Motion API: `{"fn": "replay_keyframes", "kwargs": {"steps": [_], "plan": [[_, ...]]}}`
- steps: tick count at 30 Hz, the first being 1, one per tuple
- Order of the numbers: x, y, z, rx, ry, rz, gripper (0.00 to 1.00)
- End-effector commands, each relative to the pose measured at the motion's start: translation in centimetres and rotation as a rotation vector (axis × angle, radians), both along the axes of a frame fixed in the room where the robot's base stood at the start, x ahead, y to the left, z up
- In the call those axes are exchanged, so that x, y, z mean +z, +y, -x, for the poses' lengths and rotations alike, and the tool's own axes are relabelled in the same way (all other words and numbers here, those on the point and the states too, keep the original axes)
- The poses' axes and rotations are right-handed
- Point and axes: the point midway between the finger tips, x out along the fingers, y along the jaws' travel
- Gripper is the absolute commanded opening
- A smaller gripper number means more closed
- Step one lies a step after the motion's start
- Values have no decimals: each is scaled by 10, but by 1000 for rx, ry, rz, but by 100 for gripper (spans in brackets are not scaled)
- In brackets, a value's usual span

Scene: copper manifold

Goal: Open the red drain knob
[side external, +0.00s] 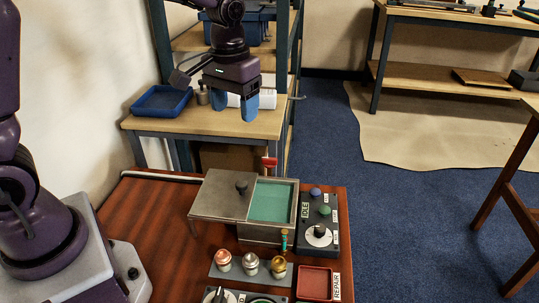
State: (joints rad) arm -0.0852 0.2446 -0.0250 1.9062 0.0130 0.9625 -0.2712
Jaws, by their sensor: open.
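The red drain knob (269,162) stands at the back edge of a grey metal tank (262,234), near its back right. The tank holds teal liquid (271,201), and a grey lid (220,196) with a black knob covers its left part. My gripper (250,108) hangs in the air, pointing down, above and behind the red knob in the picture and well apart from it. Its blue fingertips are open with nothing visible between them. The exact gap between the fingers is hard to see from this side.
A control box (327,258) labelled IDLE, with buttons and a dial, stands right of the tank. In front are a plate with three metallic knobs (250,263) and a red tray (314,283) marked REPAIR. A shelf with a blue bin (160,101) stands behind.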

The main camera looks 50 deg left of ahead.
Motion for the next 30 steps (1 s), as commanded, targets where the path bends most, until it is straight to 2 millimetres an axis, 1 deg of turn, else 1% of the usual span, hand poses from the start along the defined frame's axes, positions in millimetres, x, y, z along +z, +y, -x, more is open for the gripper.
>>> {"fn": "replay_keyframes", "kwargs": {"steps": [1,3,6,8,9,11,12,15,19,23,30], "plan": [[-16,3,-17,47,28,4,66],[-31,6,-37,118,52,6,66],[-48,10,-62,220,67,9,66],[-53,12,-76,283,64,10,66],[-51,12,-84,324,52,11,66],[-40,13,-93,382,22,13,66],[-37,13,-95,412,17,14,66],[-40,13,-92,456,28,13,66],[-52,13,-92,465,30,13,66],[-75,12,-91,463,32,12,66],[-126,12,-91,461,31,13,66]]}}
